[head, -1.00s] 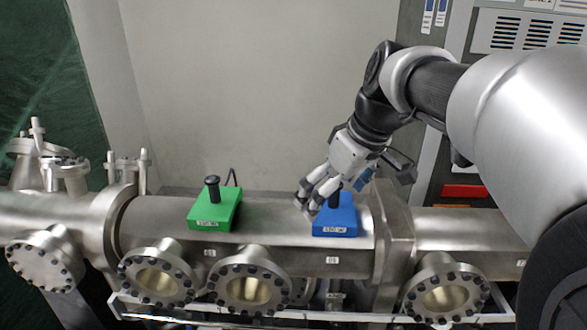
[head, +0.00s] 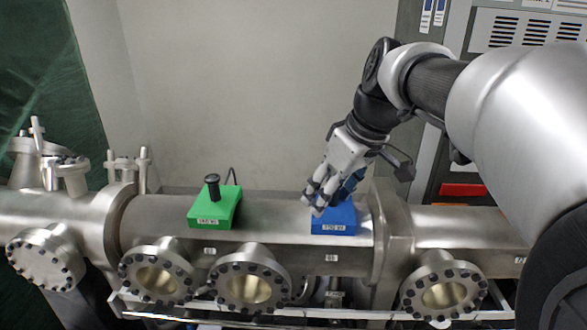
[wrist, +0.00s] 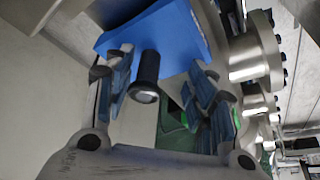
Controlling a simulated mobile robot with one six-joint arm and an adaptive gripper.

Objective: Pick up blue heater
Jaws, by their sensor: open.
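The blue heater (head: 335,221) is a flat blue block with a label, lying on top of the steel pipe near a flange. Its black knob handle (wrist: 147,76) shows in the wrist view, between the two fingers, with a gap on each side. The blue body (wrist: 155,40) is behind it. My gripper (head: 325,200) is open at the heater, above and in front of its handle. In the head view the fingers hide the handle. Contact between the fingers and the block cannot be told.
A green heater (head: 215,208) with a black knob sits on the same pipe to the left. The pipe's large flange (head: 383,230) rises just right of the blue heater. Bolted round ports (head: 250,283) line the pipe's front. A wall stands behind.

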